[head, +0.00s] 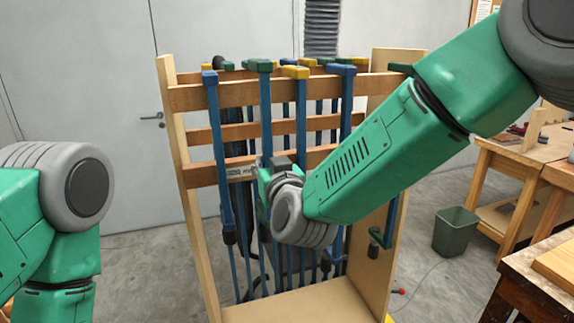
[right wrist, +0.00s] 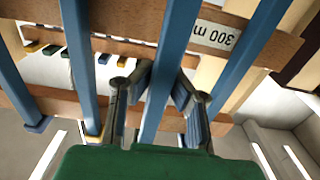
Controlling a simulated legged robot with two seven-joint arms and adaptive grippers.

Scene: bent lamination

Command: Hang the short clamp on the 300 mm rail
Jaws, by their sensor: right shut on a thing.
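The 300 mm rail is the low front wooden rail (head: 200,175) of a clamp rack. Its white label (head: 240,172) shows just left of my right gripper; in the right wrist view the label (right wrist: 218,35) reads "300 m" upside down. My right gripper (head: 266,182) is at this rail, in front of the rack, among the hanging bars. In the right wrist view its fingers (right wrist: 164,78) are on either side of a blue clamp bar (right wrist: 172,62) and shut on it. The clamp's ends are hidden, so its length and seating cannot be told. My left gripper is out of view.
Several long clamps with blue bars (head: 219,140) and blue, green or yellow heads hang from the upper rail (head: 185,98), close around the gripper. A blue clamp part (head: 389,225) is at the right side panel. A bin (head: 455,232) and workbenches stand right.

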